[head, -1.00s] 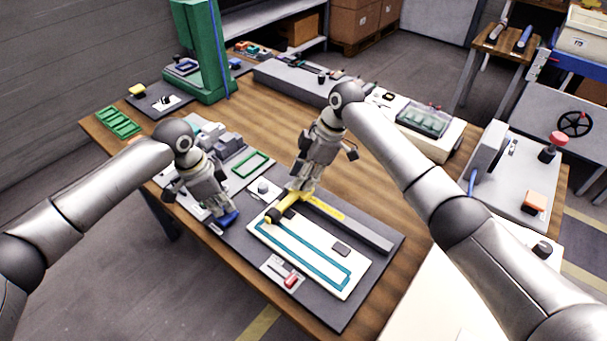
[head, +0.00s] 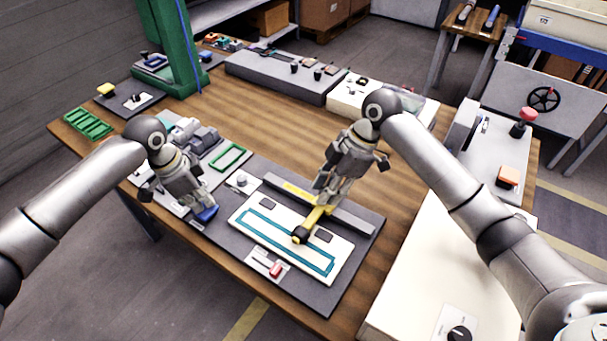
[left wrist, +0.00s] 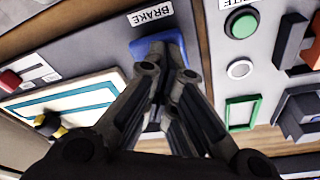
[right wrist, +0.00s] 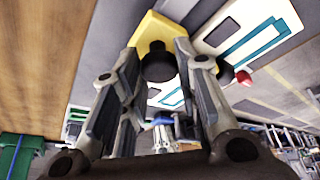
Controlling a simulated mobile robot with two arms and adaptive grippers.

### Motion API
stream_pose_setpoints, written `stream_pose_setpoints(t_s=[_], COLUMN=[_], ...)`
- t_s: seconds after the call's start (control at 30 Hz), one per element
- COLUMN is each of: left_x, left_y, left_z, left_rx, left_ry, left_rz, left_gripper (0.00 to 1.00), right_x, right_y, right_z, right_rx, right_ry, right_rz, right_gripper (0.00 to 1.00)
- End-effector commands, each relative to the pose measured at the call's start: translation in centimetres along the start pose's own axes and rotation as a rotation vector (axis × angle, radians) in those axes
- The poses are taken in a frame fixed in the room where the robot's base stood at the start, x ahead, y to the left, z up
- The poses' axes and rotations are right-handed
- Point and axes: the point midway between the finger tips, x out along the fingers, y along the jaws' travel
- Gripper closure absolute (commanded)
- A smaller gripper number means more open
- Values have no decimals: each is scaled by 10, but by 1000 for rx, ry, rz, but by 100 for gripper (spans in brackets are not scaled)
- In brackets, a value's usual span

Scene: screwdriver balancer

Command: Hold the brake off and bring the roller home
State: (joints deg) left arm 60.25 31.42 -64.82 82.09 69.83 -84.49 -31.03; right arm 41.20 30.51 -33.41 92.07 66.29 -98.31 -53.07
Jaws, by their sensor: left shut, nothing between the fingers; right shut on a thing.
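The blue BRAKE paddle (head: 207,214) sits at the left end of the grey base plate. It also shows under my left fingertips in the left wrist view (left wrist: 160,45). My left gripper (head: 197,203) is shut and empty, its tips down at the paddle; whether they press it is unclear. The yellow roller arm (head: 314,219) reaches from the grey rail over the white panel (head: 246,223), with the black roller (head: 299,236) at its near end. My right gripper (head: 326,198) is shut on the roller arm's dark knob (right wrist: 158,65).
The panel carries a teal outline and two dark pads, one left (head: 268,202) and one right (head: 323,236) of the roller. A red slider (head: 276,269) sits at the front. A green-framed tray (head: 229,157) lies behind. Open wood (head: 270,135) lies beyond the rail.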

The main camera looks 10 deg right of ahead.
Motion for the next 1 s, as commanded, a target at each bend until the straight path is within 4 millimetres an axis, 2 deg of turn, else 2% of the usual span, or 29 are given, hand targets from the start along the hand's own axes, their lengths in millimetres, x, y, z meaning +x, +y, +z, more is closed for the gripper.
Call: stream_pose_setpoints(t_s=[0.03,0.2,0.4,0.6,0.93,0.97,1.0], left_x=[2,2,2,2,2,2,2], left_y=[0,0,0,1,0,0,0], left_z=[2,2,2,2,3,3,3], left_rx=[-2,-2,-2,-1,-3,-3,-3], left_ry=[-5,-5,-4,-4,-6,-6,-7], left_rz=[1,2,2,3,1,1,1], left_gripper=[100,100,100,100,100,100,100], right_x=[-3,-14,-22,-25,-25,-25,-25], right_y=[-10,-38,-58,-66,-67,-67,-67], right_z=[12,38,56,62,63,63,63], right_rx=[3,4,4,1,2,2,2], right_ry=[-7,-8,-6,-8,-10,-10,-9], right_rz=[0,-1,-1,-1,-6,-5,-5], right_gripper=[100,100,100,100,100,67,62])
